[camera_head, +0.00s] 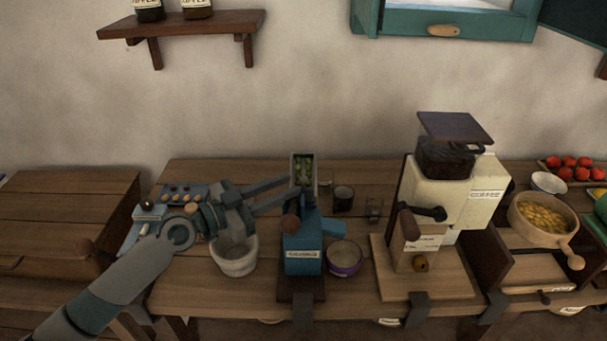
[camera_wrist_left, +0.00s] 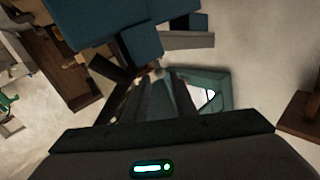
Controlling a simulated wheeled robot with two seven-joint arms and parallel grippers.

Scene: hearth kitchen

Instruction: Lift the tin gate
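A blue mill (camera_head: 303,254) with a pale label stands on a dark base near the middle of the counter. A narrow metal trough (camera_head: 293,171) holding green pieces rises behind its top. I cannot make out a separate tin gate. My left gripper (camera_head: 291,187) reaches in from the left, its fingers apart, with the tips close to the left side of the trough. I cannot tell whether they touch it. The left wrist view shows blue blocks (camera_wrist_left: 135,42) and a grey metal piece (camera_wrist_left: 187,41) beyond the dark fingers. My right gripper is not in view.
A white mortar (camera_head: 234,262) stands below my left gripper, and a purple-banded bowl (camera_head: 345,259) right of the mill. Dark cups (camera_head: 343,197) stand behind. A cream coffee grinder (camera_head: 437,190) is further right. A wall shelf (camera_head: 182,24) hangs above.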

